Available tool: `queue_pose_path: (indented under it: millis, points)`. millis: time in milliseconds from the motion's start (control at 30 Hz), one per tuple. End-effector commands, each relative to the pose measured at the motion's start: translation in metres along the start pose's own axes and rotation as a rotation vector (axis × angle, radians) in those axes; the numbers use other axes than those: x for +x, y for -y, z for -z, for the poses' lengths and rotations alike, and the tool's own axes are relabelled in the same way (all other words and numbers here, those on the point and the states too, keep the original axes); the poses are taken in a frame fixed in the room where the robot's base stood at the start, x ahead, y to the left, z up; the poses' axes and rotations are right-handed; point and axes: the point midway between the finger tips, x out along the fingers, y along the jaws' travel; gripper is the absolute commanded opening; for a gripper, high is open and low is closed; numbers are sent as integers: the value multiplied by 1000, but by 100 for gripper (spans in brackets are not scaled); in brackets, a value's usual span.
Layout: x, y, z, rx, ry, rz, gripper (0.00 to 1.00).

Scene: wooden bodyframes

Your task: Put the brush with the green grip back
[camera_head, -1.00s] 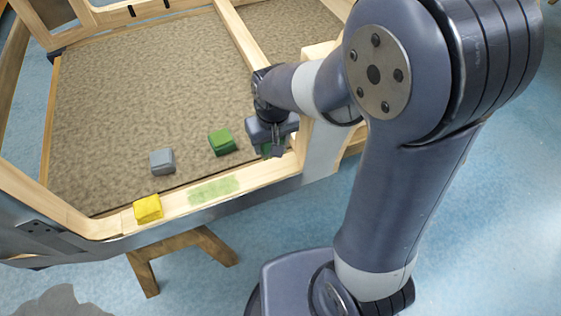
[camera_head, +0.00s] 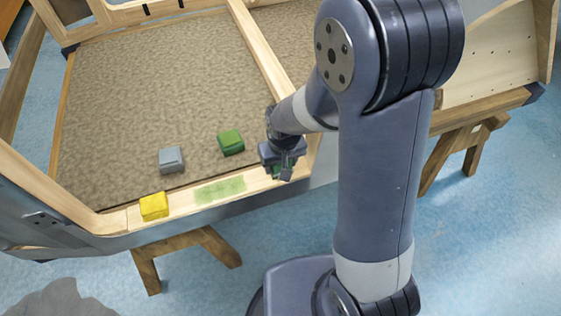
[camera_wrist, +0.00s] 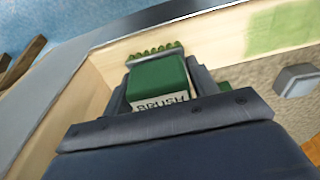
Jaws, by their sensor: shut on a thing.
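My gripper (camera_head: 283,172) is near the front wooden rail, at its right end by the cross beam. It is shut on a brush with a green grip (camera_wrist: 158,78), which carries a label reading "BRUSH" in the wrist view. The brush's green bristles (camera_wrist: 155,52) show beyond the grip, over the wooden rail. In the head view the brush is mostly hidden by my gripper. I cannot tell whether the bristles touch the wood. A green patch (camera_head: 220,190) marks the rail to the left of my gripper, and it also shows in the wrist view (camera_wrist: 275,28).
A green block (camera_head: 231,142) and a grey block (camera_head: 171,159) lie on the brown panel (camera_head: 150,90). A yellow block (camera_head: 154,206) sits on the front rail (camera_head: 185,198). A cross beam (camera_head: 262,45) rises behind my gripper. Wooden trestles (camera_head: 205,240) stand below the frame.

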Motion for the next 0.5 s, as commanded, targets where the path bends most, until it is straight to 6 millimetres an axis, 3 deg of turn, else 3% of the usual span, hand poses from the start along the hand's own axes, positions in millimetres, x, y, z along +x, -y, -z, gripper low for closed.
queue_pose_path:
  millis: [300, 500]
  points:
    - [1, 0, 0, 0, 0, 0, 77]
    - [0, 0, 0, 0, 0, 0, 77]
